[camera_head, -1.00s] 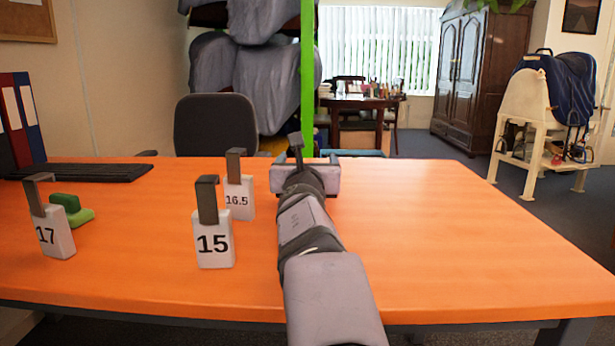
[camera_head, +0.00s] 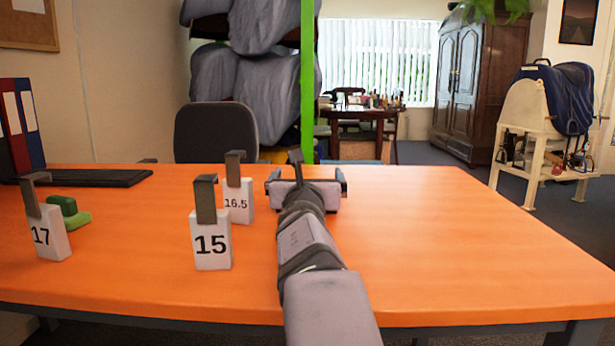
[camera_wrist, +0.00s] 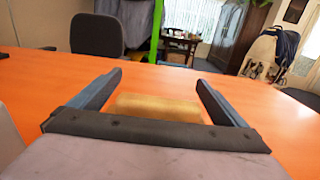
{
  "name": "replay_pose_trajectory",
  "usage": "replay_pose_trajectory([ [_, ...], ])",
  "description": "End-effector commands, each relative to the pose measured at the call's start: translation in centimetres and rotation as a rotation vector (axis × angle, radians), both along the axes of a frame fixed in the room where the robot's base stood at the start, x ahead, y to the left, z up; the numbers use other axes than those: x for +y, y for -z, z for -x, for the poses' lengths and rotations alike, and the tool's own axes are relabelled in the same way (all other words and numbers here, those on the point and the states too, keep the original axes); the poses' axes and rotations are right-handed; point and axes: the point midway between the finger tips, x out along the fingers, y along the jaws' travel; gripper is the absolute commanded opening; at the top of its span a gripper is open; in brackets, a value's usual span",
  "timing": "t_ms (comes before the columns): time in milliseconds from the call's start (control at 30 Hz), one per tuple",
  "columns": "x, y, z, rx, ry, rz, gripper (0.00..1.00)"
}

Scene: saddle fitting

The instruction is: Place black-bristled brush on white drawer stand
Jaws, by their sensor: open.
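My gripper (camera_head: 306,176) is over the middle of the orange table, pointing away toward its far edge. In the wrist view its two fingers (camera_wrist: 159,78) are apart, and a tan, wooden-looking block (camera_wrist: 155,106) shows between them. There is a gap between this block and each finger. The block may be the back of a brush; no black bristles show, and the gripper hides it in the head view. I cannot make out a white drawer stand for certain. A cream stand (camera_head: 526,118) with a dark blue saddle (camera_head: 570,95) and a shelf of small items is on the floor at right.
White blocks marked 15 (camera_head: 211,245), 16.5 (camera_head: 239,207) and 17 (camera_head: 48,238), with grey hooks, stand left of my arm. A green object (camera_head: 68,211) lies behind the 17 block. The right of the orange table (camera_head: 450,240) is clear. A chair (camera_head: 215,138) stands behind.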

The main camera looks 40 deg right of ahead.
Motion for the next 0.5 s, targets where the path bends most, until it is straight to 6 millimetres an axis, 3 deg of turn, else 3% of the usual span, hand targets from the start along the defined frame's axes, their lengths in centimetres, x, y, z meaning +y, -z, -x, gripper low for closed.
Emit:
replay_pose_trajectory([
  [233, 0.2, -0.4, 0.1, 0.0, 0.0, 0.0, 0.97],
  [500, 2.5, -0.5, 2.4, -0.003, 0.0, 0.001, 0.97],
])
